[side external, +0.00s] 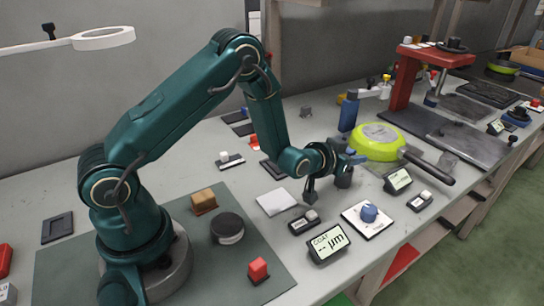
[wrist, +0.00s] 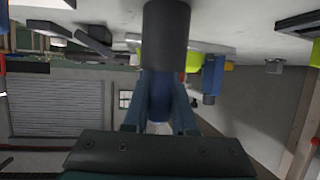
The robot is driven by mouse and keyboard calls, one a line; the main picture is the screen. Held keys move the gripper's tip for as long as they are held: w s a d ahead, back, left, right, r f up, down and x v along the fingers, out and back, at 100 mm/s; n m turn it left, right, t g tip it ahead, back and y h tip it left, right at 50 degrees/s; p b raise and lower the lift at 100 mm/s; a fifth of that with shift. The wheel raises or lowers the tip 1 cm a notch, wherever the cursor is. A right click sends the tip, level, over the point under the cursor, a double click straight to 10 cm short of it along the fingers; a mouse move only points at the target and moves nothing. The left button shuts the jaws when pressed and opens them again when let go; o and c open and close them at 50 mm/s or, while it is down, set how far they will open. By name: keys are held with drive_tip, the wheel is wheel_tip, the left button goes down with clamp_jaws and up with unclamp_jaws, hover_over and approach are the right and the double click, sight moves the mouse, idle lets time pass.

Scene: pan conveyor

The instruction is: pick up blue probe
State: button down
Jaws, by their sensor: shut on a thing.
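The blue probe shows in the wrist view as a blue body (wrist: 163,95) with a wide dark grey cylindrical end (wrist: 166,35). My gripper (wrist: 160,112) is shut on the blue body, with one finger on each side. Much of the probe is hidden there by the gripper. I cannot tell the gap between the probe and the bench.
A lime-green pan (side external: 378,140) stands close by, its dark handle (side external: 430,167) reaching right. A blue knob on a white plate (side external: 366,221), a COAT display (side external: 329,243) and another display (side external: 398,180) sit in front. A red stand (side external: 405,80) rises behind.

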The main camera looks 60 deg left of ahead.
wheel_tip(320, 180, up, 9)
drive_tip(key=s+a+f, duration=0.2)
drive_tip(key=s+a, duration=0.7)
drive_tip(key=a, duration=0.4)
drive_tip(key=shift+w+f, duration=0.15)
drive_tip(key=shift+f, duration=2.85)
drive_tip(key=shift+f, duration=0.7)
drive_tip(key=shift+r, duration=0.15)
wheel_tip(320, 180, up, 7)
idle(0.4)
